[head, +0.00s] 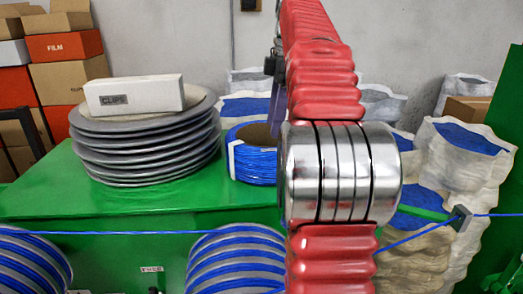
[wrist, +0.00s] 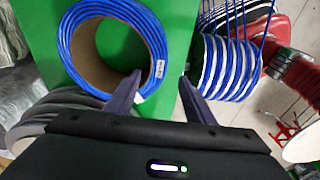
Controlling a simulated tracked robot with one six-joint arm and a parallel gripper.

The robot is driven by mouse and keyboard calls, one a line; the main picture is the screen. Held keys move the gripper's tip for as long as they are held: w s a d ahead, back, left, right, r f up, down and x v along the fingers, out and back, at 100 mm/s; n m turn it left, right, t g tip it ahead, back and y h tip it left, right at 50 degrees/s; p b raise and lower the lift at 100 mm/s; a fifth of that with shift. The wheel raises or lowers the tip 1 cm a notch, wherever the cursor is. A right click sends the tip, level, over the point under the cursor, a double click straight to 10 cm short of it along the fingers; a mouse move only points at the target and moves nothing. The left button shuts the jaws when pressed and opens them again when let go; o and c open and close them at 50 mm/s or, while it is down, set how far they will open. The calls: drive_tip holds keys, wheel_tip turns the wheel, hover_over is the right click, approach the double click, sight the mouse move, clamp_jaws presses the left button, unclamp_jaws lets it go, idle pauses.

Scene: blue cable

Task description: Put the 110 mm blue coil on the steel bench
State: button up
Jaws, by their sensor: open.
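A blue coil (head: 254,165) with a brown core and a white label lies on a green bench top (head: 150,212), partly hidden behind my arm in the head view. In the wrist view the coil (wrist: 70,35) is at upper left, and its label is too small to read. My gripper (wrist: 160,76) is open and empty, with its fingers to the lower right of the coil's middle. The left finger overlaps the coil's lower right rim in the picture; I cannot tell whether it touches. I cannot make out a separate steel bench.
A stack of grey discs (head: 150,150) with a white CLIPS box (head: 134,94) stands left of the coil. Blue-striped spools (head: 235,258) sit below the bench edge. A blue cable (head: 110,233) crosses in front. White sacks (head: 465,160) stand at right, orange and brown boxes (head: 64,46) at left.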

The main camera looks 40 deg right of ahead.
sight(269, 149)
drive_tip(key=shift+f, duration=0.1)
drive_tip(key=shift+w+a+f, duration=0.1)
drive_tip(key=shift+a+f, duration=0.1)
drive_tip(key=shift+f, duration=0.65)
drive_tip(key=shift+w+a+f, duration=0.1)
drive_tip(key=shift+f, duration=1)
drive_tip(key=shift+w+a+f, duration=0.15)
drive_tip(key=shift+f, duration=1)
drive_tip(key=shift+w+a+f, duration=0.1)
drive_tip(key=shift+f, duration=1)
drive_tip(key=shift+w+a+f, duration=0.15)
drive_tip(key=shift+f, duration=1.15)
drive_tip(key=shift+w+a+f, duration=0.1)
drive_tip(key=shift+f, duration=1.2)
drive_tip(key=shift+c, duration=0.7)
clamp_jaws()
drive_tip(key=shift+r, duration=0.1)
